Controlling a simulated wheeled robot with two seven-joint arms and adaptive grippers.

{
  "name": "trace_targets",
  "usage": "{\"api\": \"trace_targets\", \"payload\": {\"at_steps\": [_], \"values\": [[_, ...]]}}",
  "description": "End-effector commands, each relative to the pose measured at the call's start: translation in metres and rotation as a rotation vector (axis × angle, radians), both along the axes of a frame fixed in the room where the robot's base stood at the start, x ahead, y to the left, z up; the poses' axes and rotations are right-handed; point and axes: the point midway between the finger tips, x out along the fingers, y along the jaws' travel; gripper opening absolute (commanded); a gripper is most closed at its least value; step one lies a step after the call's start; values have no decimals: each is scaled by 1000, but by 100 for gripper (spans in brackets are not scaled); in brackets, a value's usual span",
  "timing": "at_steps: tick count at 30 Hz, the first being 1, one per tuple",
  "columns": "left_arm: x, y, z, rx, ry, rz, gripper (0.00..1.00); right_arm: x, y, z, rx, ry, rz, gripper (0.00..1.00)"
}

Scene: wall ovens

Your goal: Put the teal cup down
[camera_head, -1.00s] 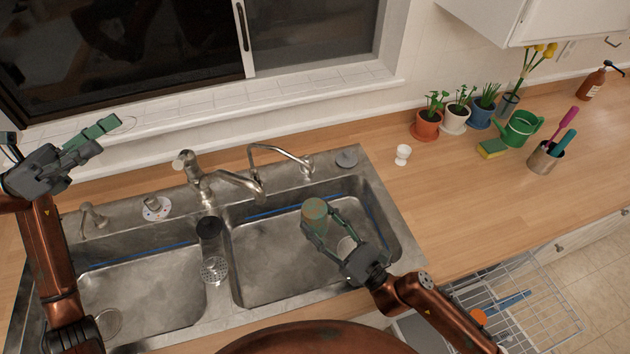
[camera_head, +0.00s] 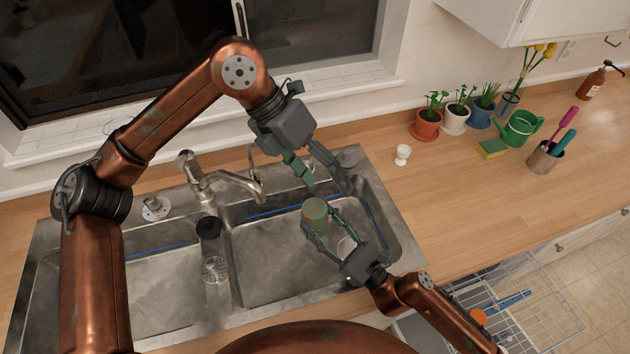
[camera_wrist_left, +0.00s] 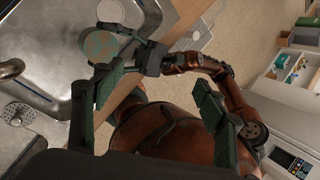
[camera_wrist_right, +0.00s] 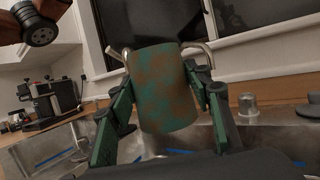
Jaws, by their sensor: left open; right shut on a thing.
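The teal cup (camera_head: 315,211), patched with brown, is held above the right sink basin (camera_head: 268,268). My right gripper (camera_head: 322,228) is shut on it. In the right wrist view the cup (camera_wrist_right: 165,88) stands upright between the two green fingers. My left gripper (camera_head: 325,180) is open and empty, above the back of the right basin, a little behind and above the cup. In the left wrist view the cup (camera_wrist_left: 100,46) shows at upper left, beyond the left fingers and apart from them. Part of the cup's side is hidden by the right fingers.
The faucet (camera_head: 215,180) rises behind the basins, left of my left gripper. A white egg cup (camera_head: 403,154), potted plants (camera_head: 456,118), a sponge (camera_head: 492,148) and a utensil holder (camera_head: 545,158) stand on the counter.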

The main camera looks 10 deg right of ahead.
Motion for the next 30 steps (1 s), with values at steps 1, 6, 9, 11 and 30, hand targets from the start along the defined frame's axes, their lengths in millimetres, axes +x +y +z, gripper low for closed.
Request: {"api": "trace_targets", "payload": {"at_steps": [1,6,9,11,30], "values": [[-1,-3,-6,80,-24,38,66,0,0,0,0,0,0,22],[8,1,-27,302,-102,203,66,0,0,0,0,0,0,22],[14,7,-32,387,-145,284,66,0,0,0,0,0,0,22],[17,10,-34,420,-164,320,66,0,0,0,0,0,0,22],[30,12,-113,466,-189,372,66,0,0,0,0,0,0,22]]}}
